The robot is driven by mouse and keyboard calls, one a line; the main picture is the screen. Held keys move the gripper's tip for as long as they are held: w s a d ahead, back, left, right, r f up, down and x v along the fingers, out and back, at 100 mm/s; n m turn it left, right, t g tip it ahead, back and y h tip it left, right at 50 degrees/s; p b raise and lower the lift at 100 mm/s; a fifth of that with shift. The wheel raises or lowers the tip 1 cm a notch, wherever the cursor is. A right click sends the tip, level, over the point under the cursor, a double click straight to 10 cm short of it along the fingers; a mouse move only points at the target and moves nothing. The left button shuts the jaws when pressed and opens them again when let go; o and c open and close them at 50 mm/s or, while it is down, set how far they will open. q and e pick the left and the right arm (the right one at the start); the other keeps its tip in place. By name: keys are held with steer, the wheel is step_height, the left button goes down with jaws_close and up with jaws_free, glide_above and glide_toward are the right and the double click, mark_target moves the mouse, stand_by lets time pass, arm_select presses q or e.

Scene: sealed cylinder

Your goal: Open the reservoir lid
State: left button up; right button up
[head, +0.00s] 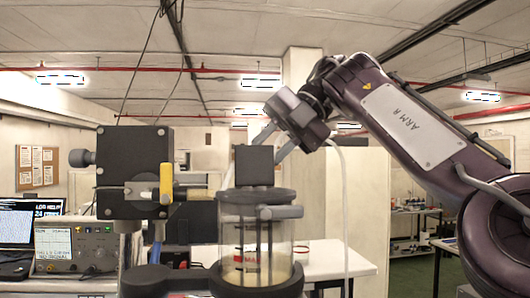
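The reservoir is a clear upright cylinder (230,240) with red and dark markings, standing in a dark round base. Its grey lid (235,196) sits flat on top, with a grey bar (281,212) across the front right of the rim. A dark square block (253,168) stands above the lid. My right gripper (268,152) comes in from the upper right, tilted down-left, with its fingers apart near the block's top right. I cannot tell whether it touches the block, which may hide part of the fingers. My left gripper is not in view.
A dark valve box (134,168) with a yellow lever (166,184) stands left of the reservoir. An instrument (75,248) and a laptop (16,236) are at the far left. A white table (335,261) is behind. A pale hose (344,200) hangs right of the cylinder.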

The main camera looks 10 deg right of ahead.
steer(key=shift+a+f, duration=0.1)
steer(key=shift+f, duration=0.2)
steer(key=o, duration=1)
steer(key=shift+r, duration=0.1)
steer(key=shift+c, duration=0.2)
steer(key=shift+r, duration=0.15)
